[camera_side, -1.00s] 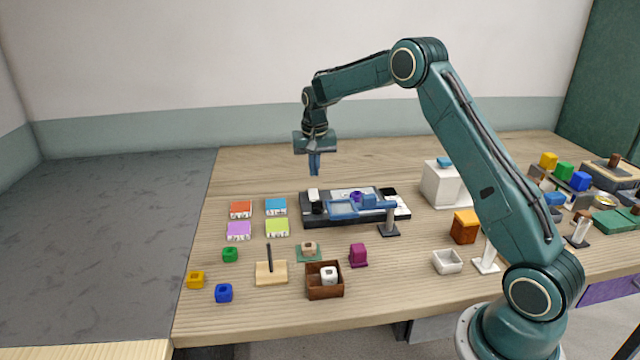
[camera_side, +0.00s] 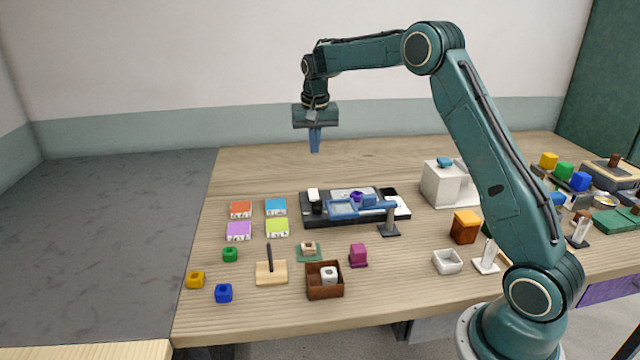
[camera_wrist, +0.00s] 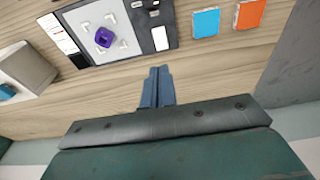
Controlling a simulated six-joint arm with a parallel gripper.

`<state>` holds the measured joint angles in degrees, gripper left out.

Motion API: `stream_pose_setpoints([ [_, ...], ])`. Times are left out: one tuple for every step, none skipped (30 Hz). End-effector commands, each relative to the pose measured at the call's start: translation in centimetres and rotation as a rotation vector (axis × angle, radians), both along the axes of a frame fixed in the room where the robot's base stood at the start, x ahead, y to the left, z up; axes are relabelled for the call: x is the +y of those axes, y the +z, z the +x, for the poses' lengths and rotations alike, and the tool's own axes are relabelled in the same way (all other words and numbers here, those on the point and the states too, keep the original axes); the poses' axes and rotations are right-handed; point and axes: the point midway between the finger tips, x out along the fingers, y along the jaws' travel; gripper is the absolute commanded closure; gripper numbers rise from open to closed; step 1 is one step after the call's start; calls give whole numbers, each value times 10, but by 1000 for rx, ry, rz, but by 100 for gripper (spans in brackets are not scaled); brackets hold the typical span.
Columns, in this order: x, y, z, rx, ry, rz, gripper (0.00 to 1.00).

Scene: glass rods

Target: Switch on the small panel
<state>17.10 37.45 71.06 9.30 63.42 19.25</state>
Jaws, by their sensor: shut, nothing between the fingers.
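A dark panel (camera_side: 310,220) lies on the wooden table near its middle; it also shows at the top of the wrist view (camera_wrist: 172,22). On it are a small white block (camera_side: 313,194) at its left end, a purple piece (camera_wrist: 103,37) on a pale marked plate (camera_wrist: 90,18), and small dark controls. A blue-framed stand (camera_side: 343,209) partly covers it in the side view. I cannot tell whether the panel is on. My gripper (camera_side: 315,151) is shut and empty, pointing down, well above the table and behind the panel; its blue fingertips (camera_wrist: 158,70) show in the wrist view.
Coloured tiles (camera_side: 240,210) lie left of the panel. Small cubes (camera_side: 224,293), a brown box (camera_side: 324,293) and a magenta piece (camera_side: 358,255) are in front. A white box-like fixture (camera_side: 436,185) stands to the right. The table behind the panel is clear.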

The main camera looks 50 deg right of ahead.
Motion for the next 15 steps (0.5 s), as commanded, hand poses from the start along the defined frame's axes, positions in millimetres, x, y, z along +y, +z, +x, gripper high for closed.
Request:
stream_pose_setpoints([
  [-1,0,1,0,0,0,100],
  [-1,0,2,-1,-1,-1,100],
  [-2,0,3,-1,-1,-1,100],
  [-3,0,4,-1,-1,-1,100],
  [-4,1,5,-2,-1,-1,100],
  [-6,1,7,-3,-2,-1,100],
  [-6,1,8,-3,-2,-1,100],
  [-7,2,9,-3,-2,-1,100],
  [-8,2,10,-2,-2,-1,100],
  [-8,2,10,-2,-2,0,100],
  [-8,2,11,-2,-2,0,100],
  [-8,2,11,-2,-2,0,100],
  [-8,2,11,-2,-2,0,100],
  [-8,2,11,-2,-1,-1,100],
  [-8,2,11,-2,-1,-1,100],
])
